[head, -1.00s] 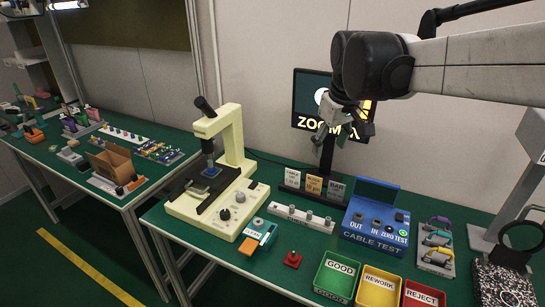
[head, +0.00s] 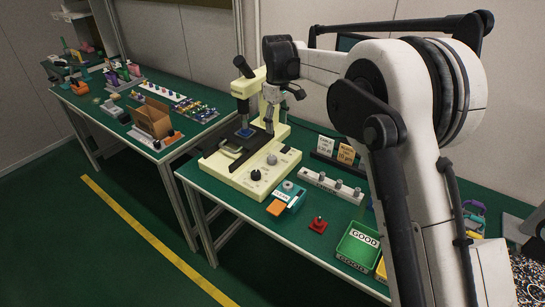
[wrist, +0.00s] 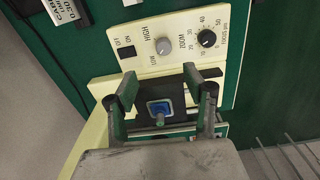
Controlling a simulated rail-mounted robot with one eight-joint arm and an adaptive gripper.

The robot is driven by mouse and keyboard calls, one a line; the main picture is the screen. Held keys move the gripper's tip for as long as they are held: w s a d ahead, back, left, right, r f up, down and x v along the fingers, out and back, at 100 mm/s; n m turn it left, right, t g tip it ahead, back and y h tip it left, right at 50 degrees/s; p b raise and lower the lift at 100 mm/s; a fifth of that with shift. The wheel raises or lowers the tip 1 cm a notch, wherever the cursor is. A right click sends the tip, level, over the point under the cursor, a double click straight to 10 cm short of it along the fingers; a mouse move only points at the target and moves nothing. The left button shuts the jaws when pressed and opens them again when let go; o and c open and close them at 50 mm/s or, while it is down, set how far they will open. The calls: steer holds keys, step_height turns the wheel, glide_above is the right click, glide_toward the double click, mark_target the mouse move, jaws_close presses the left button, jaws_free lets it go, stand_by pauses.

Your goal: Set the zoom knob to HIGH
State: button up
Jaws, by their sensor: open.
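The cream microscope base (head: 232,183) stands on the green bench in the head view. Its front panel bears a light grey zoom knob (wrist: 163,46) with HIGH and LOW printed beside it and ZOOM on its other side; the knob also shows in the head view (head: 271,159). Which way its mark points is too small to tell. A black knob (wrist: 207,38) with a number scale and a black ON/OFF switch (wrist: 125,52) flank it. My gripper (wrist: 167,93) is open and empty, above the stage beside the panel. It hangs near the microscope column in the head view (head: 271,118).
A blue square piece (wrist: 160,107) sits on the dark stage between my fingers. The microscope column (head: 269,95) stands close to my gripper. A teal and orange device (head: 287,199), a white strip with knobs (head: 333,187) and a green GOOD bin (head: 358,245) lie nearby.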

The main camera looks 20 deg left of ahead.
mark_target(272, 157)
steer(key=f, duration=0.5)
steer(key=a+f, duration=0.1)
steer(key=f, duration=0.9)
steer(key=shift+a+f+b, duration=0.15)
steer(key=shift+a+b, duration=0.05)
steer(key=shift+b, duration=0.1)
steer(key=c, duration=1.1)
